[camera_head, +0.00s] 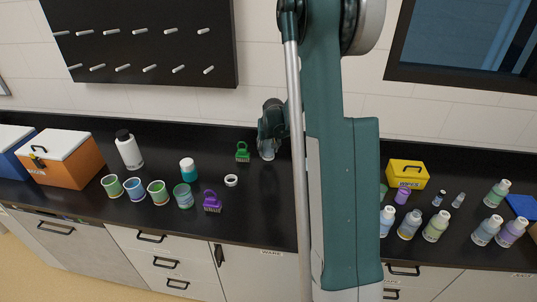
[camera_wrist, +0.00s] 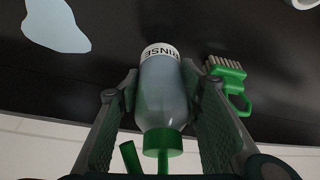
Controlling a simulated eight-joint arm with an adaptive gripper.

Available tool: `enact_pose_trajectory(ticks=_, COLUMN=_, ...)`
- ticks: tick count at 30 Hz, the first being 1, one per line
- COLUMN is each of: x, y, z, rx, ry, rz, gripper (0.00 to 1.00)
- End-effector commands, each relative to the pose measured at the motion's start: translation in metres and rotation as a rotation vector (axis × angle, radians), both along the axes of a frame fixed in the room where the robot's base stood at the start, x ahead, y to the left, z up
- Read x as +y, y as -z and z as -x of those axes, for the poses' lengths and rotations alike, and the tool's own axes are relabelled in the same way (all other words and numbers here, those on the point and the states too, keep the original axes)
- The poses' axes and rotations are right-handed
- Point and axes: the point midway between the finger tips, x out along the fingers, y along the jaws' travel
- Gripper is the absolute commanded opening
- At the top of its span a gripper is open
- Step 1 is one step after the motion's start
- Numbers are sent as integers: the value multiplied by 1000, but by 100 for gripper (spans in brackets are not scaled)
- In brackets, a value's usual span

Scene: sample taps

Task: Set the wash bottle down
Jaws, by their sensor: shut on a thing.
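The wash bottle (camera_wrist: 160,88) is clear with pale contents, a green cap and a white band reading "RINSE", upside down in the wrist view. My gripper (camera_wrist: 163,85) is shut on its sides, one finger on each side. In the head view, my gripper (camera_head: 270,128) is at the back of the dark counter, with the bottle's pale lower part (camera_head: 267,152) showing below it. The bottle looks roughly upright and its base is close to the counter. I cannot tell whether it touches.
A green brush (camera_head: 242,152) lies beside the bottle, also in the wrist view (camera_wrist: 229,82). A pale patch (camera_wrist: 57,25) lies on the counter. Bottles and a yellow box (camera_head: 407,174) stand right.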

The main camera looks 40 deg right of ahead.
Motion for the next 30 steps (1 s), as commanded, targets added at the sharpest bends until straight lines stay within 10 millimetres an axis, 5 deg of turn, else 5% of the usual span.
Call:
enact_pose_trajectory(ticks=9, x=0, y=29, z=0, rx=0, ry=0, rz=0, gripper=20)
enact_pose_trajectory(ticks=25, x=0, y=36, z=0, rx=0, ry=0, rz=0, gripper=20)
enact_pose_trajectory(ticks=26, x=0, y=35, z=0, rx=0, ry=0, rz=0, gripper=40)
enact_pose_trajectory(ticks=30, x=0, y=34, z=0, rx=0, ry=0, rz=0, gripper=51)
